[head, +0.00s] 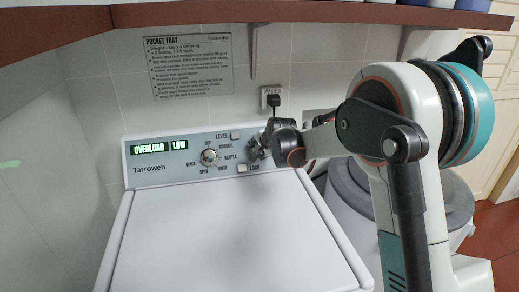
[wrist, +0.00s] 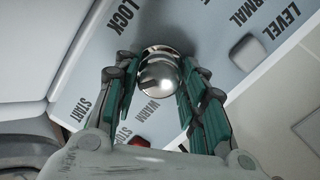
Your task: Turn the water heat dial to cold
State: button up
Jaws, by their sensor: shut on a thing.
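The water heat dial (wrist: 160,75) is a shiny round metal knob on the washer's pale blue-grey control panel (wrist: 215,40). In the wrist view it sits between the teal-padded fingers of my gripper (wrist: 158,78), which is shut on it. A "WARM" label (wrist: 148,106) shows between the fingers just below the knob. In the head view my gripper (head: 258,148) is at the panel's right part and hides the dial. I cannot tell the dial's setting, and no cold label is readable.
A second knob, the cycle dial (head: 209,157), stands left of my gripper, with small buttons (head: 236,135) nearby. A green display (head: 158,147) reads "OVERLOAD LOW". A plug and outlet (head: 271,99) are above the panel. The washer lid (head: 230,240) is clear.

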jog(key=n+p, duration=0.1)
jog(key=n, duration=0.2)
jog(key=shift+r, duration=0.1)
jog(key=n+h+p, duration=0.1)
jog(key=n, duration=0.2)
jog(key=shift+a, duration=0.1)
jog(key=n+p, duration=0.1)
jog(key=n, duration=0.2)
jog(key=shift+n, duration=0.4)
jog(key=n, duration=0.3)
jog(key=shift+h+p, duration=0.3)
jog(key=shift+h, duration=0.1)
jog(key=n, duration=0.5)
jog(key=shift+n+t+h, duration=0.3)
jog(key=shift+s+f+n, duration=0.1)
jog(key=shift+f+n, duration=0.1)
jog(key=shift+n, duration=1.9)
jog(key=shift+t, duration=0.3)
